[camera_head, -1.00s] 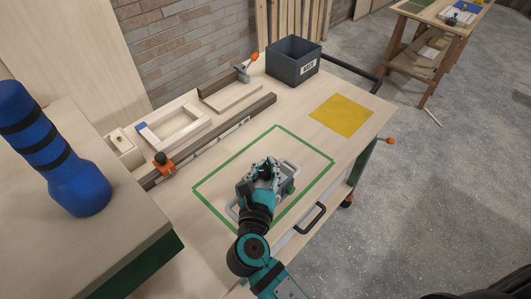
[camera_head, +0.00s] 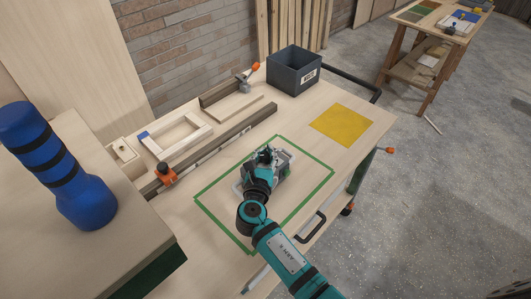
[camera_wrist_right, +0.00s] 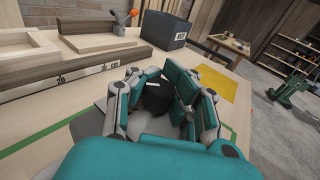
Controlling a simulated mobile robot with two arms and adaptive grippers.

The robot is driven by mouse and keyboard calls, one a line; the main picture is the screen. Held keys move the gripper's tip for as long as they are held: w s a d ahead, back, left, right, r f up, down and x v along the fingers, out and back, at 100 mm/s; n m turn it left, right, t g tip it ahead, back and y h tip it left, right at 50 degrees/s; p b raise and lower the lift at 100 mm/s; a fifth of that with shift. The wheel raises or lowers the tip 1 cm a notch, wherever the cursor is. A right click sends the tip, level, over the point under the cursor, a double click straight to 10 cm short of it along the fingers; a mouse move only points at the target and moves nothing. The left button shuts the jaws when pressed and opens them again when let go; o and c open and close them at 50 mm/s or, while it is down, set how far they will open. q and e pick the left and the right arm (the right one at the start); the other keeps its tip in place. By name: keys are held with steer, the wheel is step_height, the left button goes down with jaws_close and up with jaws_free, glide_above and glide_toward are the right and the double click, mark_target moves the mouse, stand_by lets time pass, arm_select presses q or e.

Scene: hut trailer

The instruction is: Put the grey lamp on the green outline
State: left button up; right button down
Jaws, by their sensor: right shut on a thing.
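The grey lamp (camera_head: 282,163) is inside the area of the green outline (camera_head: 306,154), which is a taped rectangle on the workbench (camera_head: 225,134). My right gripper (camera_head: 267,155) is shut on the lamp from above and hides part of it. In the right wrist view, the fingers (camera_wrist_right: 158,92) close around a dark part, with a grey surface below. I cannot tell whether the lamp touches the bench top. My left gripper is not in view.
A yellow square (camera_head: 341,124) lies right of the outline. A dark box (camera_head: 293,75) stands behind. A clamp rail (camera_head: 215,135) and wooden frame (camera_head: 180,136) lie left. A blue bottle-like object (camera_head: 88,203) stands on a nearer surface. The outline's left part is clear.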

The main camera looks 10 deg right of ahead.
steer(key=shift+r, duration=0.15)
steer(key=c, duration=1.3)
jaws_free()
steer(key=shift+s, duration=0.1)
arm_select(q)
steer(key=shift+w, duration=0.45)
arm_select(e)
steer(key=shift+o, duration=0.2)
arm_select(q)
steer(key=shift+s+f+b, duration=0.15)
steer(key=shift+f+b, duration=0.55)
arm_select(e)
steer(key=f+v, duration=0.1)
steer(key=v, duration=1.1)
steer(key=shift+r, duration=0.45)
